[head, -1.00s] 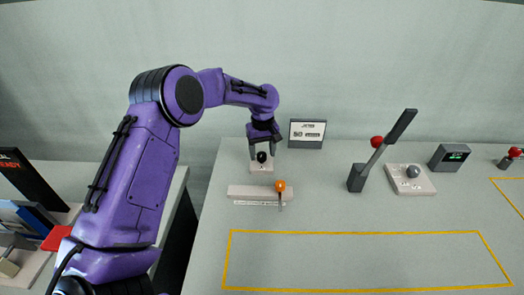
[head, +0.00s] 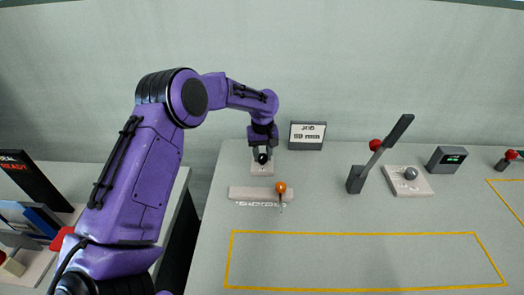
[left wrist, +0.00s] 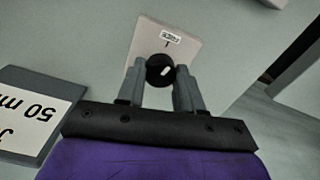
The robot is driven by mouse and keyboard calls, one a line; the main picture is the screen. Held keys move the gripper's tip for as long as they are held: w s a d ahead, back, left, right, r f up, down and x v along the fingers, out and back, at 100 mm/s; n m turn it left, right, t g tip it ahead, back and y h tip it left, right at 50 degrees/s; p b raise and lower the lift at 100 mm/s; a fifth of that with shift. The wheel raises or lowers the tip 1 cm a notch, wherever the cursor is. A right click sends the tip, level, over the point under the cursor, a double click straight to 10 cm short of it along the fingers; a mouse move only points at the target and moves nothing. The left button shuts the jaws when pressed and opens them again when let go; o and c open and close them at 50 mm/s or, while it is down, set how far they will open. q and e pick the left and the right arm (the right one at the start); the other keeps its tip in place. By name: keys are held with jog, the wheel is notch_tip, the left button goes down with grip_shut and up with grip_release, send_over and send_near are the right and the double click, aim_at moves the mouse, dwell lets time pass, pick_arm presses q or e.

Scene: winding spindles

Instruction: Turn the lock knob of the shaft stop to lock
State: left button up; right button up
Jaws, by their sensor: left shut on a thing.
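The lock knob (head: 262,158) is round and black and sits on a small pale plate (head: 262,170) at the back left of the table. In the left wrist view the knob (left wrist: 160,70) shows a white mark, and its plate (left wrist: 172,22) carries a small label that is hard to read. My left gripper (head: 262,152) comes down over the knob, its grey fingers shut on the knob's two sides. The left wrist view shows the fingers (left wrist: 161,75) on either side of it. My right gripper is not in view.
A pale rail with an orange-knobbed lever (head: 281,188) stands in front of the plate. A sign reading "JOB 50 mm" (head: 307,135) stands just right. Farther right are a red-knobbed lever (head: 376,146), a grey-ball plate (head: 410,174) and a display (head: 446,158). The yellow-outlined area is clear.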

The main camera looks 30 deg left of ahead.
pick_arm(q)
jog(key=m+p, duration=0.2)
jog(key=shift+r+m, duration=0.25)
jog(key=shift+m, duration=0.05)
jog(key=shift+m+p, duration=0.8)
jog(key=m+p, duration=0.1)
jog(key=m, duration=0.1)
jog(key=shift+f+m, duration=0.15)
jog(key=shift+m, duration=0.25)
jog(key=m, duration=0.3)
jog(key=shift+m+p, duration=0.4)
jog(key=m, duration=0.4)
jog(key=shift+f, duration=0.1)
jog(key=m, duration=0.8)
jog(key=shift+m+b, duration=0.4)
jog(key=shift+m, duration=2.1)
